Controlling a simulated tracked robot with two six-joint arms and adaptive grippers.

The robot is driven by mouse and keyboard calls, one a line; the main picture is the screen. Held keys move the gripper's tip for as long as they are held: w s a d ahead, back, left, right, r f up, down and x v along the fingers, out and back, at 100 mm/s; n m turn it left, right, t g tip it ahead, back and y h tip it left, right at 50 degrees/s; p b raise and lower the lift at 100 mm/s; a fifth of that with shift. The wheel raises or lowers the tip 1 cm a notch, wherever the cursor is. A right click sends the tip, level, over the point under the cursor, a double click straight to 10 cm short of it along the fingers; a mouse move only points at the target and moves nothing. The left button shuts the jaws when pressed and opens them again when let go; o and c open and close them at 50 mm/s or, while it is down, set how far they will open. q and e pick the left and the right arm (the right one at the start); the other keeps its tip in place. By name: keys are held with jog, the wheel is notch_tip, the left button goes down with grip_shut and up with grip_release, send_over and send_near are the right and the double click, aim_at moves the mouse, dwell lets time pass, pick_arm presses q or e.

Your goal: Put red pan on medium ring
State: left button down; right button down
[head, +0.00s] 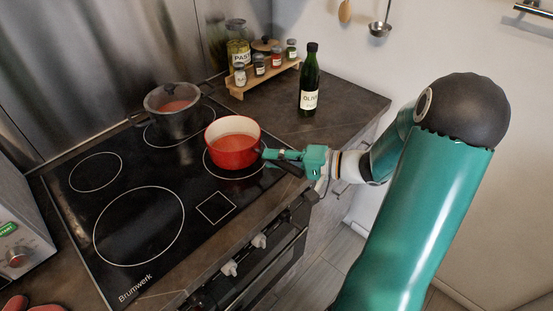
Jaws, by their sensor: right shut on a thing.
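The red pan (235,152) has a white inside and holds reddish-orange food. It stands upright over the right-hand ring (208,166) of the black glass hob, which shows partly around its base. Whether the pan touches the glass is hard to tell. My right gripper (272,155) reaches in from the right and is shut on the pan's handle, which it mostly hides. Two bare rings lie to the left: a smaller one (96,189) at the back and a large one (138,265) in front. My left gripper is not in view.
A dark pot (171,128) with a glass lid stands on the back ring, close to the pan. An olive oil bottle (309,83) and a wooden rack (250,84) of jars stand on the counter behind. Oven knobs (259,241) line the front edge. The hob's left side is clear.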

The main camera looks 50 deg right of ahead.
jog(key=shift+f, duration=0.15)
jog(key=shift+f, duration=0.15)
jog(key=c, duration=1)
grip_release()
jog(key=shift+c, duration=0.2)
jog(key=shift+s, duration=0.15)
jog(key=b+v, duration=0.1)
jog(key=v, duration=1.1)
